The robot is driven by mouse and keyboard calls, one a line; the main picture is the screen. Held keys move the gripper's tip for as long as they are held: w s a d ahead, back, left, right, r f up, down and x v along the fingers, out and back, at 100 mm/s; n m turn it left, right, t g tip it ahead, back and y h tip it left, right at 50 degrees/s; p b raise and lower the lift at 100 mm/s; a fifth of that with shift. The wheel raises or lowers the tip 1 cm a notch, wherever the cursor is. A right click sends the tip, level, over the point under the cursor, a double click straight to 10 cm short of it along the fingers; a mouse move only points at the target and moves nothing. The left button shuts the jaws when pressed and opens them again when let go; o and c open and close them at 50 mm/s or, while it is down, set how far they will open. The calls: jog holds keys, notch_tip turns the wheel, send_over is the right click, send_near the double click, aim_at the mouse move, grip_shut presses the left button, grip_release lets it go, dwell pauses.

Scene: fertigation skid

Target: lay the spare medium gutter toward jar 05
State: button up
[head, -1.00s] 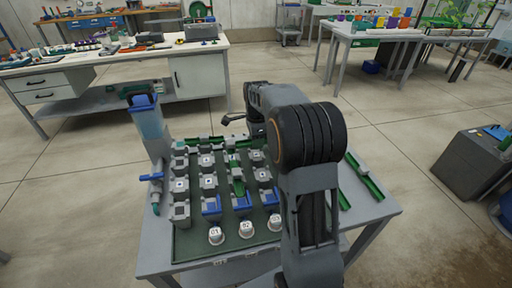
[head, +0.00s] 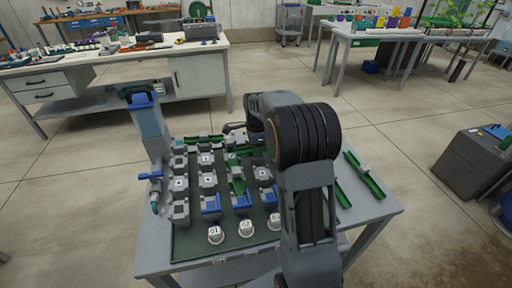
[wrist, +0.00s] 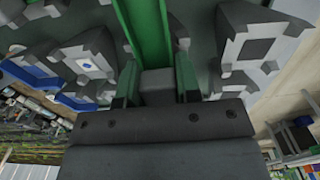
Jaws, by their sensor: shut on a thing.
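In the wrist view my gripper (wrist: 158,88) is shut on a green gutter (wrist: 146,28), which runs away from the fingers over the board. Grey block holders stand on both sides below it. In the head view my arm covers much of the board's right side, and the gripper's grip is not clear there. White jars stand along the board's front edge: jar 01 (head: 215,234), one beside it (head: 246,228) and one further right (head: 274,221). I cannot make out jar 05; my arm hides that part of the row.
The dark green board (head: 205,249) carries several grey holders and blue-ended pieces. A blue-topped column (head: 147,125) stands at its left. Loose green gutters (head: 364,175) lie on the table's right side. A workbench (head: 200,73) stands behind, with open floor between.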

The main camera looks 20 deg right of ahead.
jog(key=o, duration=0.9)
jog(key=shift+o, duration=0.2)
jog(key=shift+r, duration=0.35)
notch_tip(320, 180, up, 11)
jog(key=shift+w+p, duration=0.1)
jog(key=shift+p, duration=1.05)
jog(key=s+a+f+n+t, duration=0.1)
jog(key=s+a+n, duration=0.4)
jog(key=s+n, duration=0.5)
jog(key=s+a+f+n+t, duration=0.2)
jog(key=s+a+f+n, duration=0.2)
jog(key=s+n, duration=0.6)
jog(key=shift+s+a, duration=0.85)
jog(key=shift+s, duration=0.05)
